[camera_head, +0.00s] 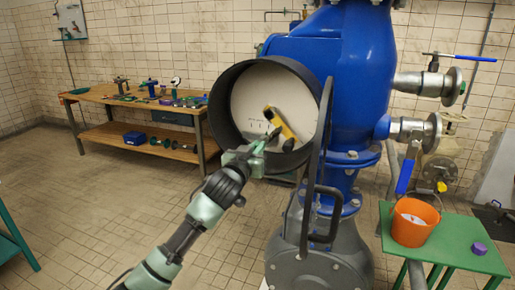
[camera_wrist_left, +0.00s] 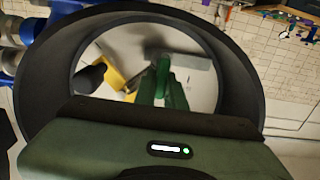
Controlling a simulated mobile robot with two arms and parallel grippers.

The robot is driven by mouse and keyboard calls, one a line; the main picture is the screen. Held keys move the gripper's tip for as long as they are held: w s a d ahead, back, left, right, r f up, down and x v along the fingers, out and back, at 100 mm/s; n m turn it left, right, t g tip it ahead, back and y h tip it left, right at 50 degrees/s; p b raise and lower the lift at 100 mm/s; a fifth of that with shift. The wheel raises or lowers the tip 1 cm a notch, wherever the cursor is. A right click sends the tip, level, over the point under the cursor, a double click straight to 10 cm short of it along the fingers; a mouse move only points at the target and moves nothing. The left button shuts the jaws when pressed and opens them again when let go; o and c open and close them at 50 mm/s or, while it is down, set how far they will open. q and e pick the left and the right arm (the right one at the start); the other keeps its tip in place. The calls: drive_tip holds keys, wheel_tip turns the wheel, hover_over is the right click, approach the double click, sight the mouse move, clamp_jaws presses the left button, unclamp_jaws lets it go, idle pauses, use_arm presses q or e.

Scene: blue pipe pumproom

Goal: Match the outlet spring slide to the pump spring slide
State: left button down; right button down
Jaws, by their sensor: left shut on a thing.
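A round black housing (camera_head: 224,128) with a pale face (camera_head: 258,92) is fixed on the blue pipework. A yellow bar-shaped part (camera_head: 280,123) slants across the face, with dark marks beside it. My left gripper (camera_head: 271,136) reaches into the housing and is shut on a small part there, mostly hidden by the fingers. In the left wrist view, the green fingers (camera_wrist_left: 164,82) lie at a grey block (camera_wrist_left: 187,68). The yellow part (camera_wrist_left: 112,78) and a black knob (camera_wrist_left: 90,78) are left of them. I cannot tell which slide is which. My right gripper is not in view.
A black rail (camera_head: 318,150) stands just right of the housing. A wooden bench (camera_head: 96,97) with tools is at the back left. A green table (camera_head: 450,240) with an orange bucket (camera_head: 413,222) is at the right. The tiled floor at left is open.

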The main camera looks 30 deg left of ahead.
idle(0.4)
use_arm(q)
drive_tip(key=shift+a, duration=0.4)
drive_tip(key=a, duration=0.1)
drive_tip(key=s+a, duration=0.1)
drive_tip(key=a, duration=0.1)
drive_tip(key=a+p, duration=0.1)
drive_tip(key=a, duration=0.1)
drive_tip(key=shift+s+a, duration=0.2)
drive_tip(key=shift+s, duration=0.05)
drive_tip(key=shift+a, duration=0.1)
drive_tip(key=shift+d, duration=0.2)
drive_tip(key=c, duration=1.7)
unclamp_jaws()
drive_tip(key=shift+o, duration=1.1)
drive_tip(key=shift+a, duration=0.2)
